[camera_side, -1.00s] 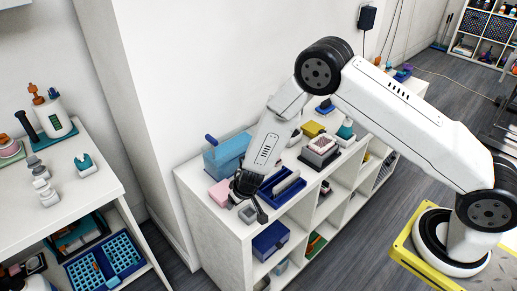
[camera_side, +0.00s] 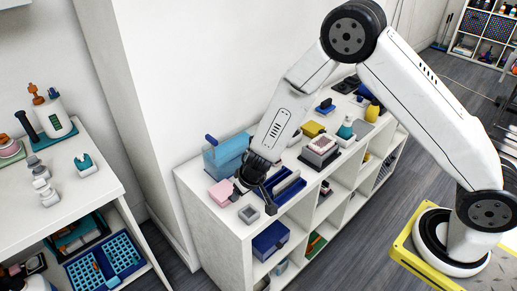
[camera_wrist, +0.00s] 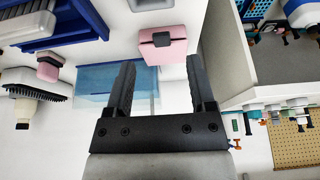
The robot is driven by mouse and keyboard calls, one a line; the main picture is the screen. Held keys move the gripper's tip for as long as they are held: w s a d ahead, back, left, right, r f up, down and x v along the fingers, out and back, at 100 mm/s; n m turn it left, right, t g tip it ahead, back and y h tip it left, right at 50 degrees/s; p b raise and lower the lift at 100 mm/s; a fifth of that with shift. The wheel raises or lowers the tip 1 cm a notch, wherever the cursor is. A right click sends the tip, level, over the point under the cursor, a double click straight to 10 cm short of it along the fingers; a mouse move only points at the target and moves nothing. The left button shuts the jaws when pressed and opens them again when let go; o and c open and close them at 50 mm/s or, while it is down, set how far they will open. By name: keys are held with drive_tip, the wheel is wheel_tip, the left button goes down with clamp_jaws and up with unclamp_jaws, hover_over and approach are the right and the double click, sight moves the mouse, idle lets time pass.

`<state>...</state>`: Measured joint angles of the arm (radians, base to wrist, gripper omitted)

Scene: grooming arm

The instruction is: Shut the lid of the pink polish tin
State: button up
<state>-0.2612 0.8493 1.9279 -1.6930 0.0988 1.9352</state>
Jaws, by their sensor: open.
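The pink polish tin (camera_side: 221,193) sits on the white shelf top near its left end. In the wrist view the pink tin (camera_wrist: 163,50) shows a seam and a dark clasp; its lid looks down on the body, with no gap that I can make out. My gripper (camera_side: 254,195) is to the right of the tin in the side view, over the shelf top. In the wrist view my gripper (camera_wrist: 160,63) is open with nothing between its fingers, and the tin appears beyond the fingertips. Whether a finger touches the tin is unclear.
A translucent blue box (camera_side: 226,155) stands behind the tin. A small grey open box (camera_side: 249,214) lies in front, and a dark blue tray (camera_side: 288,188) is right of my gripper. The shelf's front-left corner is bare.

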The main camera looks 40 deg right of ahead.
drive_tip(key=shift+w+d+r, duration=0.1)
drive_tip(key=shift+w+r, duration=0.05)
drive_tip(key=shift+w, duration=0.05)
drive_tip(key=c, duration=0.9)
drive_tip(key=shift+w+d+r+m, duration=0.1)
drive_tip(key=shift+w+m, duration=0.1)
drive_tip(key=shift+m, duration=0.1)
clamp_jaws()
drive_tip(key=w+d+r+m+g+h, duration=0.2)
drive_tip(key=w+d+r+m+h, duration=0.25)
drive_tip(key=m, duration=0.85)
drive_tip(key=a+r+m+g+y, duration=0.2)
drive_tip(key=a+r+m+y, duration=0.2)
drive_tip(key=a, duration=0.1)
drive_tip(key=shift+r+g, duration=0.15)
drive_tip(key=shift+g, duration=0.25)
